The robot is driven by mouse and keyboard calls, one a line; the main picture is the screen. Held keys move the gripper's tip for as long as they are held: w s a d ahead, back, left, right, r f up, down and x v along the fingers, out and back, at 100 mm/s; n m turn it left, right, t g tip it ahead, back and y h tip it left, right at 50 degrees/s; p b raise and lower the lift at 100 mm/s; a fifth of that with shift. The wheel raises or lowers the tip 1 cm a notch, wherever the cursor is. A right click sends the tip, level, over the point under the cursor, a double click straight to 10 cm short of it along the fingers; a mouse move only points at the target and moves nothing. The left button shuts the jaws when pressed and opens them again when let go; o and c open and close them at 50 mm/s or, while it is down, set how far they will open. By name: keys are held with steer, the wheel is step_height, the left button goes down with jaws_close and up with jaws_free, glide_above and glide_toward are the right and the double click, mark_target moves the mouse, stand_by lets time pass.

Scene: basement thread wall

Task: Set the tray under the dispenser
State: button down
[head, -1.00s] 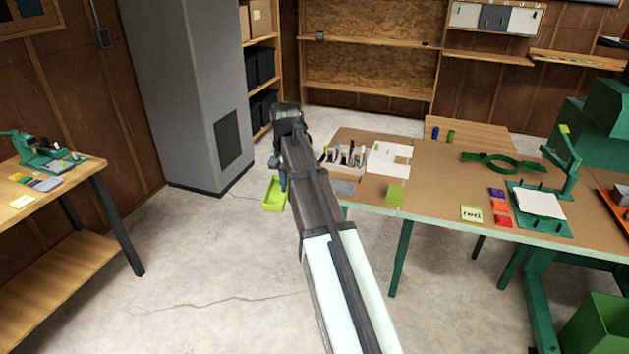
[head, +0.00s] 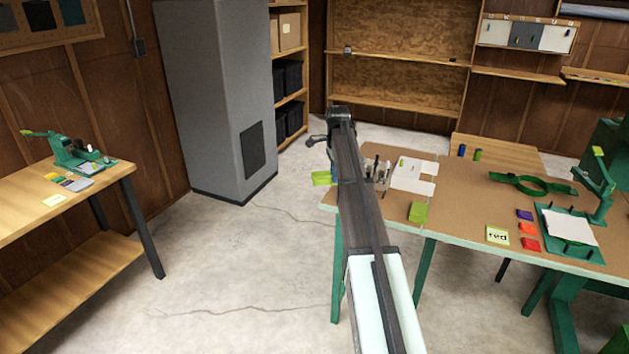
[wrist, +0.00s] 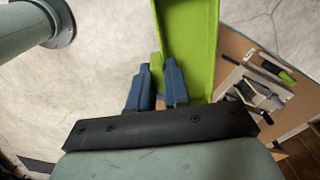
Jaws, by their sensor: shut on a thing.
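A lime-green tray (head: 322,178) is in my gripper, at the left corner of the brown workbench in the head view. In the wrist view the tray (wrist: 190,45) runs up from between my gripper's blue fingers (wrist: 158,75), which are shut on its near end. My arm hides the fingers in the head view. The tray is over or beside the bench's left edge; I cannot tell its height. I cannot tell which thing is the dispenser. A green lever device (head: 75,150) stands on the left table, and another (head: 600,190) on the right bench.
The brown workbench (head: 462,215) holds a tool rack (head: 376,172), white sheets, colored blocks (head: 528,228), a "red" card (head: 497,236) and a green strap (head: 530,184). A grey cabinet (head: 215,100) stands behind. The floor (head: 230,270) between left table and bench is clear.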

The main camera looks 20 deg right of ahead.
steer(key=shift+w+d+f+m, duration=0.55)
steer(key=shift+d+f+m, duration=0.6)
steer(key=shift+d, duration=0.95)
steer(key=shift+w+d+f+m, duration=0.6)
steer(key=shift+d+f+m, duration=0.55)
steer(key=shift+d, duration=0.95)
steer(key=shift+w+d+f+m, duration=0.55)
steer(key=shift+d+f+m, duration=0.6)
steer(key=shift+d, duration=0.95)
steer(key=shift+f, duration=0.15)
steer(key=shift+f, duration=1.55)
steer(key=c, duration=1)
jaws_free()
